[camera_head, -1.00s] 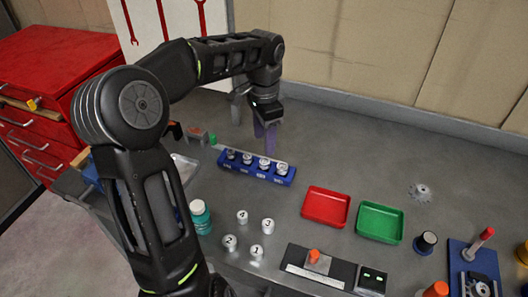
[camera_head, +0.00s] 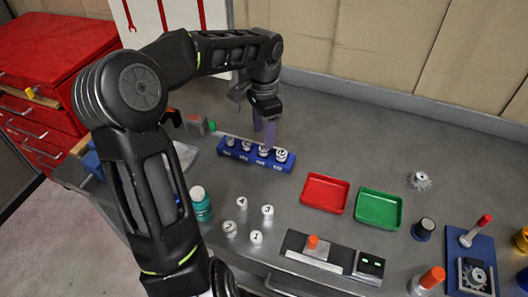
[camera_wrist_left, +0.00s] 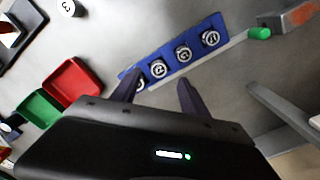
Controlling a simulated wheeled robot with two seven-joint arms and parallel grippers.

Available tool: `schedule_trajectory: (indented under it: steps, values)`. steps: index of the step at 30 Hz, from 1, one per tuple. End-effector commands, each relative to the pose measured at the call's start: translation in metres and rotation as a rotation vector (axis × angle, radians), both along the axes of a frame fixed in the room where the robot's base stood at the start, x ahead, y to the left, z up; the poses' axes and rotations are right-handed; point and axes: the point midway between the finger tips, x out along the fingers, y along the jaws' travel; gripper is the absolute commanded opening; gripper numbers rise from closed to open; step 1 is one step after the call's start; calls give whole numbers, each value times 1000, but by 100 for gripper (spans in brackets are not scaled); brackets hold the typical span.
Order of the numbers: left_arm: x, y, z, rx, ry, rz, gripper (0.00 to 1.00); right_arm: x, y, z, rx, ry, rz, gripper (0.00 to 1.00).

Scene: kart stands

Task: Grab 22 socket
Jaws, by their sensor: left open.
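A blue socket rack (camera_head: 250,162) stands on the grey bench and holds several silver sockets in a row. It also shows in the left wrist view (camera_wrist_left: 170,66). The printed labels are too small to read surely, so I cannot tell for certain which socket is the 22. My left gripper (camera_head: 264,132) is open and empty, pointing down just above the rack. In the left wrist view its fingers (camera_wrist_left: 159,80) spread on either side of the second socket from the left (camera_wrist_left: 157,68). The fingers partly hide the rack's back edge. My right gripper is not in view.
A red tray (camera_head: 325,194) and a green tray (camera_head: 379,209) lie right of the rack. Several numbered white cylinders (camera_head: 256,237) and a teal bottle (camera_head: 201,205) stand in front.

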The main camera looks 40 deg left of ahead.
Motion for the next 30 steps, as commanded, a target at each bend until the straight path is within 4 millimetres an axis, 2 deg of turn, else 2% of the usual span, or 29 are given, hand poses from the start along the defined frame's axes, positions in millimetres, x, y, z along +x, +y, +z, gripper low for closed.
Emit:
schedule_trajectory:
  steps: [7, 12, 30]
  values:
    - [-3, -2, -29, -4, 4, 0, 52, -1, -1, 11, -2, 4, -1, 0]
    - [-2, -1, -48, -1, 2, 0, 52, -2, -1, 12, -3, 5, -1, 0]
    - [-2, -1, -50, 0, 0, 0, 52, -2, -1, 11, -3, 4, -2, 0]
